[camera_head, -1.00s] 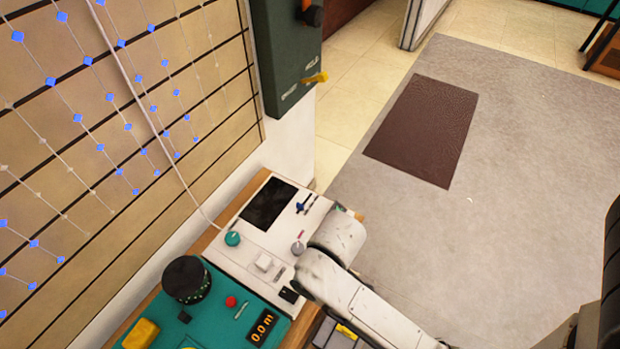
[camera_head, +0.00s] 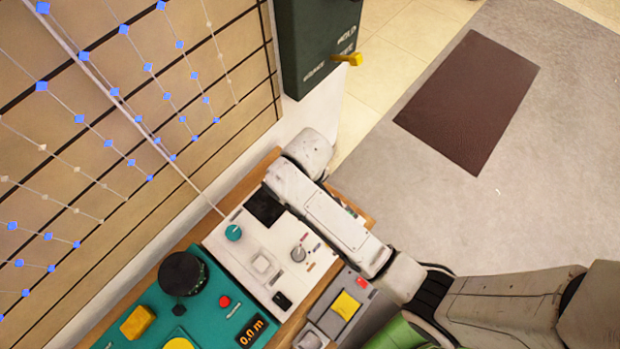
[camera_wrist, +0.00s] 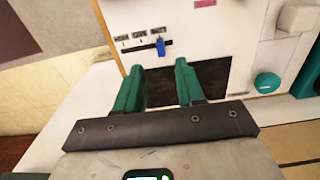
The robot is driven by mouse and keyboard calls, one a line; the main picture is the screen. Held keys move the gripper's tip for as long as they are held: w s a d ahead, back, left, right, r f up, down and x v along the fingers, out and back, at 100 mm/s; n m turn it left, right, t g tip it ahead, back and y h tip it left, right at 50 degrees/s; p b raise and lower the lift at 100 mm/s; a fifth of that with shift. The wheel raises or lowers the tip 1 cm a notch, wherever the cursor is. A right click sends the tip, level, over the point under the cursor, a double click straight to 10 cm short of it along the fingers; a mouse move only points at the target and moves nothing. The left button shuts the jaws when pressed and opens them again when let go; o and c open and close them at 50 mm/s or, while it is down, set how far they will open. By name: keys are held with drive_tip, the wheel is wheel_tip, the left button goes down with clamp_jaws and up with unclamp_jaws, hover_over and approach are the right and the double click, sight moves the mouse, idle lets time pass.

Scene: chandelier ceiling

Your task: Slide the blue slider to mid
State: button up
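The blue slider (camera_wrist: 160,47) shows in the wrist view as a small upright knob on a dark horizontal slot (camera_wrist: 132,48). It sits toward the right end of the slot, under the rightmost of three small labels. The slot is on a white panel (camera_head: 275,240). My gripper (camera_wrist: 159,68) has two teal fingers, spread apart with nothing between them. The fingertips appear just below the slider in the picture, with the knob in line with the gap. I cannot tell contact or the distance. In the head view my arm hides the slider and the gripper's fingers.
A dark screen (camera_wrist: 220,76) lies beside the right finger. A teal knob (camera_head: 233,233) with a cord and a grey knob (camera_head: 298,254) stand on the panel. A dark green wall box (camera_head: 318,40) with a yellow lever (camera_head: 347,60) stands beyond the panel. Open floor lies right.

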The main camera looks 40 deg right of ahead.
wheel_tip(320, 180, down, 7)
idle(0.3)
drive_tip(key=shift+c, duration=0.2)
clamp_jaws()
idle(0.4)
